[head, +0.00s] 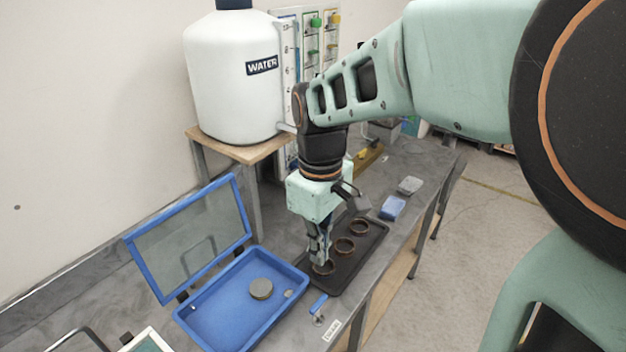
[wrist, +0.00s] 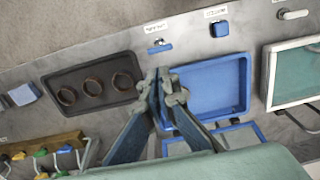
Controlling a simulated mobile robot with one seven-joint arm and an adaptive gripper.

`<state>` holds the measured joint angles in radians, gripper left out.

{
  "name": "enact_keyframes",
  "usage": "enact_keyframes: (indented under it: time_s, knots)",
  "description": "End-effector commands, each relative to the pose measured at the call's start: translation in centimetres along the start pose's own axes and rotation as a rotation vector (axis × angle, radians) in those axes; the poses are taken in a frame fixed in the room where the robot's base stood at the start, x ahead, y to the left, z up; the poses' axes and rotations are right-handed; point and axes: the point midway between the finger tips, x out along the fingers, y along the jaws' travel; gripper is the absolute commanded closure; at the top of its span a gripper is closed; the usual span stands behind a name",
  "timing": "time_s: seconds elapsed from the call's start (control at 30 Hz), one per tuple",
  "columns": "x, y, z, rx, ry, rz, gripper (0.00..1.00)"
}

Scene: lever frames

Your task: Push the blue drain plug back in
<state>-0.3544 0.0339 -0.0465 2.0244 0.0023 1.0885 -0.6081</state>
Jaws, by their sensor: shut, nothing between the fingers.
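My gripper (head: 321,262) points down with its fingers together and empty, over the near end of a dark tray. In the wrist view its fingertips (wrist: 165,76) appear between the dark tray and the blue case. A small blue handle-like piece (head: 319,303) with a metal part sits near the bench's front edge by a label; it also shows in the wrist view (wrist: 160,48). The label text is unreadable, and I cannot tell which blue piece is the drain plug.
The dark tray (wrist: 52,82) holds three brown rings. The blue case (head: 190,330) has its clear lid (head: 200,245) raised and a grey disc (head: 261,289) inside. A white water tank (head: 225,90) stands behind.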

Motion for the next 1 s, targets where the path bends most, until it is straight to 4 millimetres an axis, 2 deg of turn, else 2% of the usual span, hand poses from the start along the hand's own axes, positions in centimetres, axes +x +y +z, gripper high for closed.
enact_keyframes:
  time_s: [0.17, 0.5, 0.6, 0.8, 1.0]
  knots:
    - [2.8, 0.0, 0.1, 0.003, -0.004, -0.003, 1.00]
    - [10.0, 0.1, 0.1, 0.006, -0.002, -0.001, 1.00]
    - [11.5, 0.1, 0.1, 0.005, -0.001, 0.000, 1.00]
    - [13.2, 0.2, -0.1, 0.007, 0.003, 0.002, 1.00]
    - [13.6, 0.2, -0.1, 0.007, 0.005, 0.003, 1.00]
